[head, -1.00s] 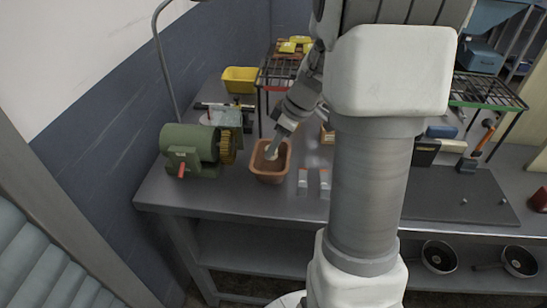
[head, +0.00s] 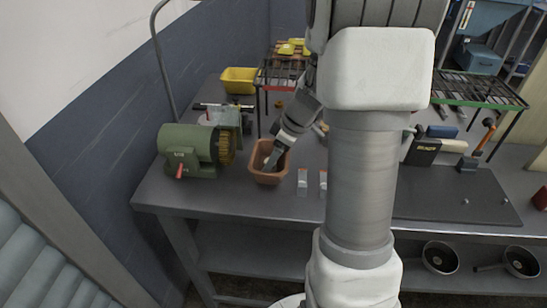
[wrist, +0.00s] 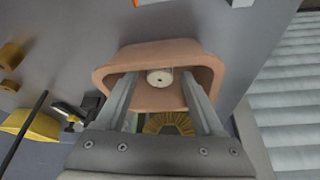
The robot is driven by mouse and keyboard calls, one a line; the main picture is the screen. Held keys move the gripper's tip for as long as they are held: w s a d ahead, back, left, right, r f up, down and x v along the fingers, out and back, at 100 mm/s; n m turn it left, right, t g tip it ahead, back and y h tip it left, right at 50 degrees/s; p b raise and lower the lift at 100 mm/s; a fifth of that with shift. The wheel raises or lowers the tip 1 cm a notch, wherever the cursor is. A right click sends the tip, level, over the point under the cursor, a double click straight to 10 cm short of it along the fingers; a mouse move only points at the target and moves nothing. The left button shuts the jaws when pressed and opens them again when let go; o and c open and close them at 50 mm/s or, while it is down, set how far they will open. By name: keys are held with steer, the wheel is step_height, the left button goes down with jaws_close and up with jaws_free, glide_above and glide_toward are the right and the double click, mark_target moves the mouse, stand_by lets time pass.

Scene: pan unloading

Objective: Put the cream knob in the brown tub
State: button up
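The brown tub (head: 267,179) stands on the grey bench beside the green machine. It also shows in the wrist view (wrist: 205,50), where I look into its opening. The cream knob (wrist: 160,78) lies inside the tub, seen in the wrist view between and beyond my fingertips. My gripper (wrist: 159,82) reaches into the tub with its two fingers spread, and gaps show on both sides of the knob. In the head view my gripper (head: 270,163) points down into the tub, and I cannot make out the knob there.
The green machine (head: 188,146) with its brass-coloured wheel is close left of the tub. Two small pale blocks (head: 302,180) stand to the right. A yellow bin (head: 239,80) and a wire rack (head: 279,72) are behind. The bench front before the tub is clear.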

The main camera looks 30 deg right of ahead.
steer(key=shift+r, duration=0.1)
steer(key=shift+r+p, duration=0.15)
steer(key=shift+p, duration=0.15)
steer(key=p+v, duration=0.1)
steer(key=v, duration=1)
steer(key=shift+s+r, duration=0.15)
steer(key=shift+r, duration=0.2)
